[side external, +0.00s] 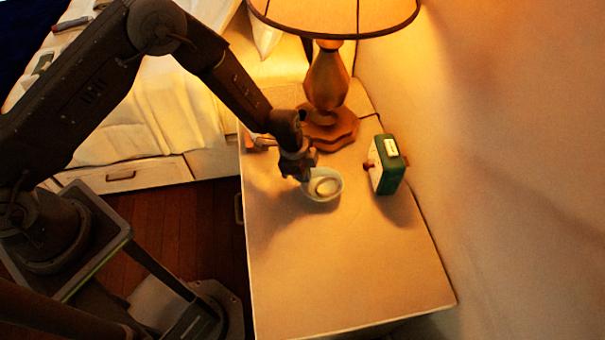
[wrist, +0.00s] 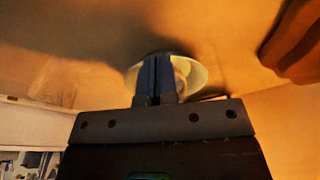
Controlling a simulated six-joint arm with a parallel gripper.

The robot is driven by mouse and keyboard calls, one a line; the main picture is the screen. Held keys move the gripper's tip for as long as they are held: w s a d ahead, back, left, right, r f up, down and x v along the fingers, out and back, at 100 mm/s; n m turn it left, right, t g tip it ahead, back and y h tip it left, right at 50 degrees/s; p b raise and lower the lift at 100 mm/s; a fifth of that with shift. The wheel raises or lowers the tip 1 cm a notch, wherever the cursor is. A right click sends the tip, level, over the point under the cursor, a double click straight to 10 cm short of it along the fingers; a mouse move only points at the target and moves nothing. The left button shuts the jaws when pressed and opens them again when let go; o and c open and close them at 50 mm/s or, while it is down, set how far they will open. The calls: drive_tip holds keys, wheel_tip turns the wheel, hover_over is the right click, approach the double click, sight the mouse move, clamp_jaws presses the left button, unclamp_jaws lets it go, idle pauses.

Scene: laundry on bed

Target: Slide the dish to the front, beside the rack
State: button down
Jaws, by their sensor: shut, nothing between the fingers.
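A small pale, rounded dish (side external: 333,191) sits on the nightstand top in the side view, with a lighter oval shape inside it. My gripper (side external: 304,178) is at the dish's left edge, pointing down, with its fingers shut. In the wrist view the shut fingers (wrist: 157,62) stand in front of the dish (wrist: 199,76) and hide its middle. I cannot tell whether they touch its wall. No clear rack shows; a green and white upright object (side external: 391,165) with a reddish-brown part stands right of the dish.
A wooden lamp (side external: 327,85) with a broad shade stands behind the dish. The nightstand top (side external: 335,270) is clear toward the picture's bottom. A wall (side external: 510,170) runs along its right side. A bed (side external: 150,110) lies at left, with floor between.

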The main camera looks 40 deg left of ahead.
drive_tip(key=shift+f, duration=0.35)
drive_tip(key=s+a, duration=0.1)
drive_tip(key=a, duration=0.3)
drive_tip(key=s+a, duration=0.2)
drive_tip(key=a, duration=0.3)
drive_tip(key=s+a, duration=0.2)
drive_tip(key=a, duration=0.3)
drive_tip(key=shift+r, duration=0.1)
drive_tip(key=shift+r, duration=0.75)
